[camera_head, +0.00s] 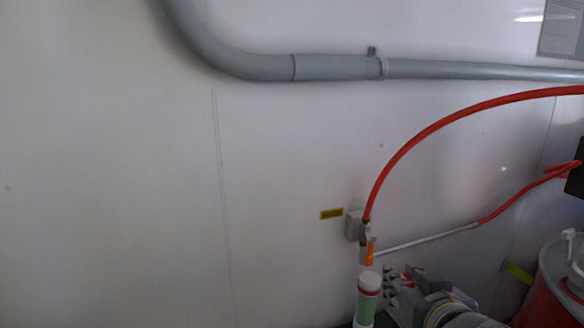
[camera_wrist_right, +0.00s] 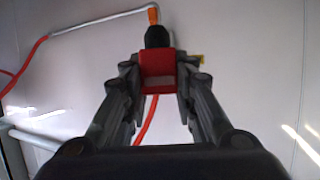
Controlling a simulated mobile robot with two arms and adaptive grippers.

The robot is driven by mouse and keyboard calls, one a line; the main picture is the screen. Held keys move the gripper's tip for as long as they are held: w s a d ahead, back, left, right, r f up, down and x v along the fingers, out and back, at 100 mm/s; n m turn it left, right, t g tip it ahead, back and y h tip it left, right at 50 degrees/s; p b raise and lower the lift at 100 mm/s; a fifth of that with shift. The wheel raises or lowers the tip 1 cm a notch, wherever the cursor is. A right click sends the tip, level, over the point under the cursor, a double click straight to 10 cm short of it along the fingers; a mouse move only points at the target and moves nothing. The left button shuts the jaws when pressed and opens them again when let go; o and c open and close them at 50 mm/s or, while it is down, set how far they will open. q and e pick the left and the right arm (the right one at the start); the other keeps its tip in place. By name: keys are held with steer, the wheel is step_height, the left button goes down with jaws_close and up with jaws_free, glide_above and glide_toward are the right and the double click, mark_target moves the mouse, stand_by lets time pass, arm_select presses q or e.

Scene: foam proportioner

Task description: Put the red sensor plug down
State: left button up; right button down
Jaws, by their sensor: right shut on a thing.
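The red sensor plug (camera_wrist_right: 158,72) is held between the two fingers of my right gripper (camera_wrist_right: 159,80) in the wrist view. It has a red body with a paler band and a black end pointing away from the wrist. In the head view my right gripper (camera_head: 400,282) is at the lower right, in front of the white wall. The plug is mostly hidden there by the fingers. My left gripper is not in view.
A green and white bottle (camera_head: 366,305) with a red band stands just left of my right gripper. Behind it, a wall valve with an orange handle (camera_head: 370,252) joins a red hose (camera_head: 430,130). A grey pipe (camera_head: 340,67) crosses the wall above. A red container (camera_head: 560,285) is at the right edge.

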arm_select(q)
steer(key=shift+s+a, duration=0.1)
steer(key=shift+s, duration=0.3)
arm_select(e)
steer(key=shift+r, duration=0.2)
